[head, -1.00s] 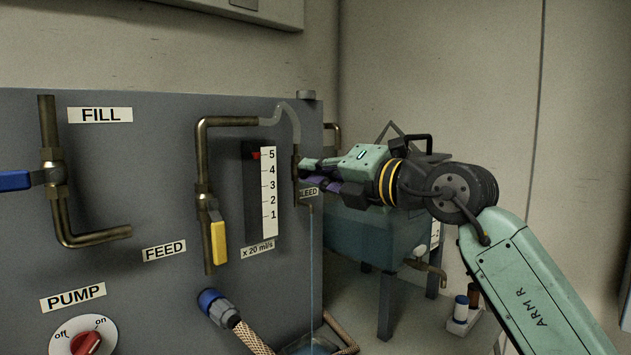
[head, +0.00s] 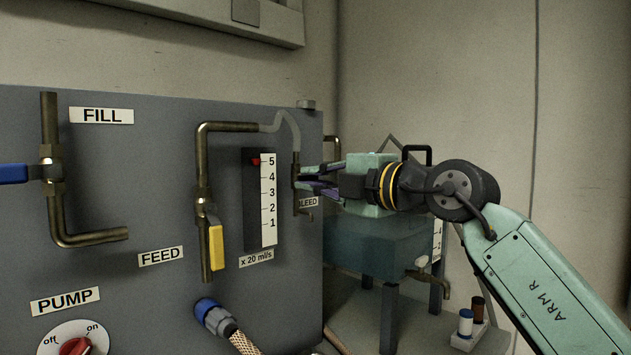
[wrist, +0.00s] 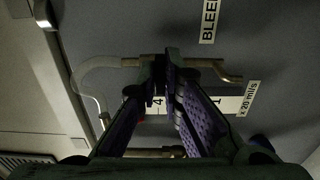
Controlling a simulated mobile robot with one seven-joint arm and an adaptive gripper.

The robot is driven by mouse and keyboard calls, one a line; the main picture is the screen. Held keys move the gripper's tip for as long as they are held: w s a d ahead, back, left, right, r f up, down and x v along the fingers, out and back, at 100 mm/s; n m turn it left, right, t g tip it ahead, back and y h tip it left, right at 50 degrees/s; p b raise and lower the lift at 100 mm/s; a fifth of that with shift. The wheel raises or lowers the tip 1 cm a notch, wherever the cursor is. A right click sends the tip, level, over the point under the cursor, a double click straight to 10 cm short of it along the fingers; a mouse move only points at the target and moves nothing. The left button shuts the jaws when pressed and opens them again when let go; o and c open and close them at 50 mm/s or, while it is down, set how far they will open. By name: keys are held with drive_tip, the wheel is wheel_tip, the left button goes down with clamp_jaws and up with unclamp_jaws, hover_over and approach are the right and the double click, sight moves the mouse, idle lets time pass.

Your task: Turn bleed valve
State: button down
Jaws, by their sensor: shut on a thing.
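The bleed valve (head: 296,163) is a brass vertical pipe piece on the grey panel, right of the flow gauge, with a bent outlet (head: 306,216) below it. My gripper (head: 303,179) reaches it from the right, its fingers shut on the valve's small handle. In the wrist view, the fingertips (wrist: 163,72) meet at the middle of the bleed pipe (wrist: 207,63); they mostly hide the handle. The BLEED label (head: 308,202) is partly covered in the head view. No water stream shows under the outlet.
The gauge (head: 269,200) has a red marker near 5. The yellow feed handle (head: 217,247) hangs down to its left. The blue fill handle (head: 14,174), pump knob (head: 75,347) and hose (head: 215,316) are on the panel. A tank (head: 375,245) stands behind my gripper.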

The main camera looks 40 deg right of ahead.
idle(0.4)
drive_tip(key=c, duration=1.7)
unclamp_jaws()
drive_tip(key=s, duration=0.7)
drive_tip(key=shift+s+d, duration=0.25)
drive_tip(key=shift+d, duration=0.05)
